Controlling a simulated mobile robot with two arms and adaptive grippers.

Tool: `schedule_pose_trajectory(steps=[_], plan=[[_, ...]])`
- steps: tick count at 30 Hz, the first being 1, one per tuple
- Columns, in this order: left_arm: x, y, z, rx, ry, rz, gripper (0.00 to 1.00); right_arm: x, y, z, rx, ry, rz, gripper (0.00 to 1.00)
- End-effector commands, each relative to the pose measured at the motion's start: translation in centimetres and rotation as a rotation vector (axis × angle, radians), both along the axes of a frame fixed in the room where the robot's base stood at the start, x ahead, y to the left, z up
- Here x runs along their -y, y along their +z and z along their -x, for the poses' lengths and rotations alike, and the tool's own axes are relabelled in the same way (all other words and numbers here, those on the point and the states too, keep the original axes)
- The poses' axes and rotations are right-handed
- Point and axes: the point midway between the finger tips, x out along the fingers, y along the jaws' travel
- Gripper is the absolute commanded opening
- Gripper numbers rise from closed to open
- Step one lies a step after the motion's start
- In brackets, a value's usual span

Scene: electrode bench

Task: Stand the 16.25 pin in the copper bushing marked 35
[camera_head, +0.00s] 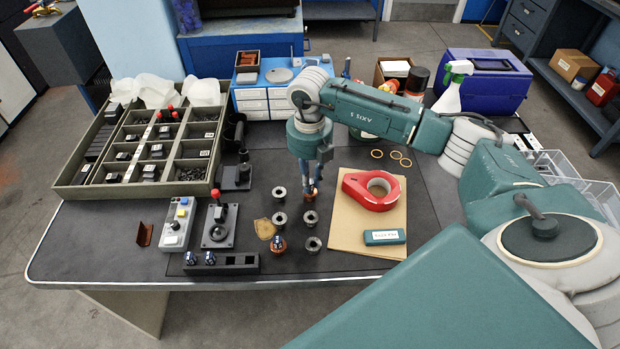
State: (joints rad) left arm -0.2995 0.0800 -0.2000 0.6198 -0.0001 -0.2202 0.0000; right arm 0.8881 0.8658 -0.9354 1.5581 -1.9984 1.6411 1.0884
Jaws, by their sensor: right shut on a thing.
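My right gripper (314,190) points down over the far end of the right row of bushings. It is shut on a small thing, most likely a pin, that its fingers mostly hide. A copper bushing (309,197) shows right under the fingertips; whether the held thing is inside it I cannot tell. A second copper bushing (278,248) at the near left holds a dark blue pin (280,240). Several grey bushings (311,219) stand around them. A dark block (232,263) at the front edge holds two blue-and-white pins (210,258). Markings are too small to read. My left gripper is out of view.
A joystick unit (219,228) and button box (180,223) stand left. A large sorting tray (68,185) fills the back left.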

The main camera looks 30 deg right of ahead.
Motion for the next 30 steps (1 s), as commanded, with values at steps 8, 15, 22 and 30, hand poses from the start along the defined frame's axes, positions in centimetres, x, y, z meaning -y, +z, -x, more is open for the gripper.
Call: schedule_pose_trajectory(steps=[8, 15, 22, 30], plan=[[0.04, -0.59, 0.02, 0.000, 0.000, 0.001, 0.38, -0.01, -0.81, -0.01, 0.000, 0.000, 0.000, 0.00], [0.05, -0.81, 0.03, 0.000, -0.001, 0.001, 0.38, -0.01, -1.13, -0.02, 0.000, 0.000, 0.000, 0.00], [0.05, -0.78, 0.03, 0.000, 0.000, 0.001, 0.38, -0.01, -1.10, -0.01, 0.000, 0.000, 0.000, 0.24], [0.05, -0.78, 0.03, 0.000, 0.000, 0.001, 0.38, -0.01, -1.10, 0.00, 0.000, 0.000, 0.000, 0.38]])
